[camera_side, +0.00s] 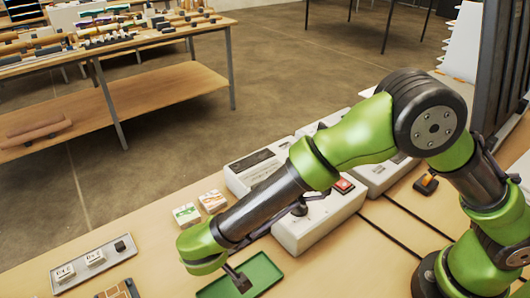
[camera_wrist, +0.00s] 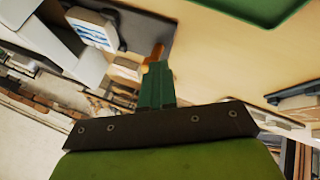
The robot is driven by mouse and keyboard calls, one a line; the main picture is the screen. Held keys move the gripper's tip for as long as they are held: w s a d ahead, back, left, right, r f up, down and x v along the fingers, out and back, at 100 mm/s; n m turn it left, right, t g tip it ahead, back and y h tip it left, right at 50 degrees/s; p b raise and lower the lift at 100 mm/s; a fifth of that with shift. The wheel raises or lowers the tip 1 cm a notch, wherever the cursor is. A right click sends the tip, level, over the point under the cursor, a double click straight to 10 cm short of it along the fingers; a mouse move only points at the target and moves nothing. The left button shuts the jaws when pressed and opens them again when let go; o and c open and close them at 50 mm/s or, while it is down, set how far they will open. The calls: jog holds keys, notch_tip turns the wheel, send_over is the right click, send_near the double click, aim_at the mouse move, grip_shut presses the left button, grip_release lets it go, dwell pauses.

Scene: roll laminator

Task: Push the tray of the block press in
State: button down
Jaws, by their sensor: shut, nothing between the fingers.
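My gripper (camera_side: 239,280) is shut and empty, pointing down over the green tray (camera_side: 262,277) at the front of the table. Its narrow fingers show in the wrist view (camera_wrist: 156,62), and a corner of the green tray shows at the top right (camera_wrist: 240,8). A white machine with a red switch (camera_side: 318,221) stands behind my forearm, which hides part of it. I cannot tell for certain which machine is the block press, or see its tray clearly. Whether the fingertips touch anything is unclear.
A grey tray (camera_side: 92,267) with small blocks lies at left. Two small printed blocks (camera_side: 187,214) (camera_side: 212,201) lie near my forearm. More white machines (camera_side: 252,170) (camera_side: 377,178) stand behind. Bare tabletop (camera_side: 158,258) lies between the grey tray and my gripper.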

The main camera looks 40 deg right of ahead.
jog(key=d, duration=0.9)
jog(key=shift+w+d+f, duration=0.1)
jog(key=shift+w, duration=0.05)
jog(key=s+a, duration=0.1)
jog(key=a, duration=0.2)
jog(key=s+a, duration=0.1)
jog(key=shift+s+a+r, duration=0.2)
jog(key=shift+s+r, duration=0.1)
jog(key=shift+r, duration=0.1)
jog(key=s+a+r+n+g, duration=0.1)
jog(key=s+r, duration=0.5)
jog(key=s, duration=0.1)
jog(key=s+d+r+m+y, duration=0.1)
jog(key=d+r+m, duration=0.2)
jog(key=d, duration=0.5)
jog(key=s+d+r+m+t+y, duration=0.1)
jog(key=s+d+r+m+y, duration=0.1)
jog(key=d+r, duration=0.4)
jog(key=s+d+r+m+y, duration=0.2)
jog(key=d+r+m, duration=0.2)
jog(key=d, duration=0.8)
jog(key=shift+s+d+r, duration=0.2)
jog(key=shift+r, duration=0.45)
